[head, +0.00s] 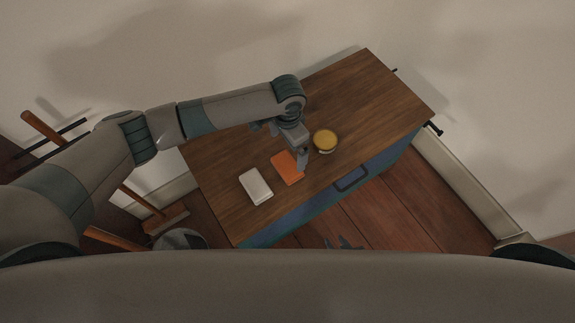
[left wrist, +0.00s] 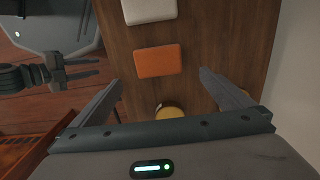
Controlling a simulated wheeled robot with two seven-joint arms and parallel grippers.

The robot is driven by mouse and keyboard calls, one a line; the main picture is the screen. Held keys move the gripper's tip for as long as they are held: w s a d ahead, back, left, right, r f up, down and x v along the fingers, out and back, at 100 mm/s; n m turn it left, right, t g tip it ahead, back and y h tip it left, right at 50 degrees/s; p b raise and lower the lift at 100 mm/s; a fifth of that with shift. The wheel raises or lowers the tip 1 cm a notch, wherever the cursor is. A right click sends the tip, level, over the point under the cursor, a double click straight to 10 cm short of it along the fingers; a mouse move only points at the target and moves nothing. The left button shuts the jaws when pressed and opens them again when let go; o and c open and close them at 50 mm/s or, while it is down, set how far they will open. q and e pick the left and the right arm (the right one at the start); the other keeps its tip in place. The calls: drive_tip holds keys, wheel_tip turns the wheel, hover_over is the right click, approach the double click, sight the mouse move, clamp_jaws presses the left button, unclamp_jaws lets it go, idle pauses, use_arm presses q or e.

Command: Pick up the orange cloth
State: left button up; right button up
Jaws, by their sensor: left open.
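The orange cloth (head: 287,168) lies flat, a folded rectangle, on the wooden top of a cabinet; the left wrist view shows it whole (left wrist: 159,61). My left gripper (head: 303,166) is above the cabinet top, close to the cloth's right edge in the head view. In the left wrist view its two fingers (left wrist: 160,86) are spread and empty, with the cloth ahead of them. My right gripper (left wrist: 82,69) shows at the left of the left wrist view, its two fingers apart with nothing between; it shows small and dark in the head view (head: 344,243).
A white folded cloth or pad (head: 256,186) lies left of the orange cloth. A round container with a yellow top (head: 325,139) stands to the right, near my left gripper. The wooden cabinet top (head: 372,95) is clear at the far right. Its blue front has a dark handle (head: 351,179).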

use_arm(q)
hover_over(287, 165)
drive_tip(key=f, duration=0.5)
drive_tip(key=shift+w+f, duration=0.25)
drive_tip(key=shift+f, duration=0.1)
drive_tip(key=shift+s+f+p, duration=0.15)
drive_tip(key=shift+f+p, duration=0.05)
drive_tip(key=shift+f, duration=1.05)
drive_tip(key=shift+s+f+p, duration=0.1)
drive_tip(key=shift+f+p, duration=0.05)
drive_tip(key=shift+f, duration=1.1)
drive_tip(key=shift+c, duration=0.3)
drive_tip(key=c, duration=0.9)
